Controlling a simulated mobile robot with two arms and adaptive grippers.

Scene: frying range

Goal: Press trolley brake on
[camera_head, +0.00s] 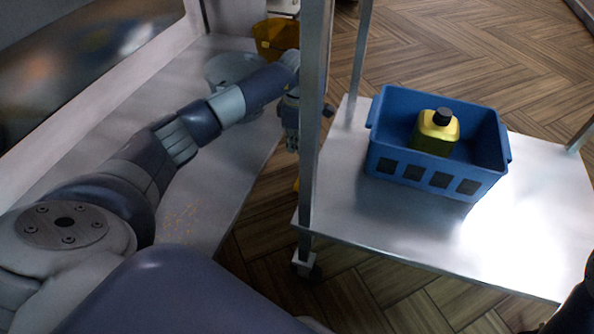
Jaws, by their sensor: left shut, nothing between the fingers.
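The trolley is a metal frame with a shiny shelf (375,222) and upright posts (314,120), on the right side of the head view. A caster (306,266) shows under its near left corner. A small orange-yellow piece (296,184) shows beside the left post, mostly hidden; I cannot tell whether it is the brake. My left gripper (291,143) is shut and empty, pointing down just left of that post and above the orange-yellow piece. The post partly hides the gripper and wrist. My right gripper is out of view.
A blue crate (385,166) stands on the trolley shelf with a yellow bottle (436,132) in it. A pale counter (215,170) with orange specks lies under my left arm. An amber container (274,37) stands at the back. Wooden floor shows between counter and trolley.

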